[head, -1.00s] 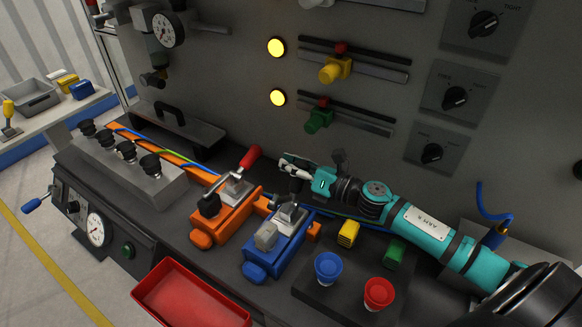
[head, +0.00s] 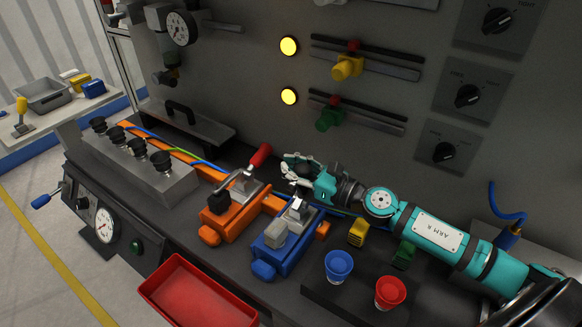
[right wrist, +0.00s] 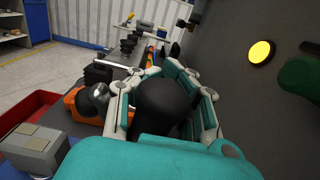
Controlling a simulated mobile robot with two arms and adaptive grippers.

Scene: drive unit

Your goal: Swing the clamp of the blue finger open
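The blue finger (head: 274,252) lies on the dark bench, right of the orange finger (head: 228,221). Its metal clamp (head: 297,211) shows on top, behind a grey block (head: 276,232); the clamp's lever end is partly hidden near my right gripper. My right gripper (head: 288,169) is just behind and above this clamp, its fingers spread apart, pointing left. In the right wrist view the fingers (right wrist: 157,72) stand either side of a dark rounded shape; I cannot tell whether they touch the lever. The orange finger's clamp has a raised red handle (head: 260,155). My left gripper is out of view.
A blue button (head: 339,263) and a red button (head: 390,289) stand in front of my right arm. A yellow block (head: 357,232) and a green block (head: 403,254) lie beside it. A red tray (head: 195,300) is at the front. The grey panel rises close behind.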

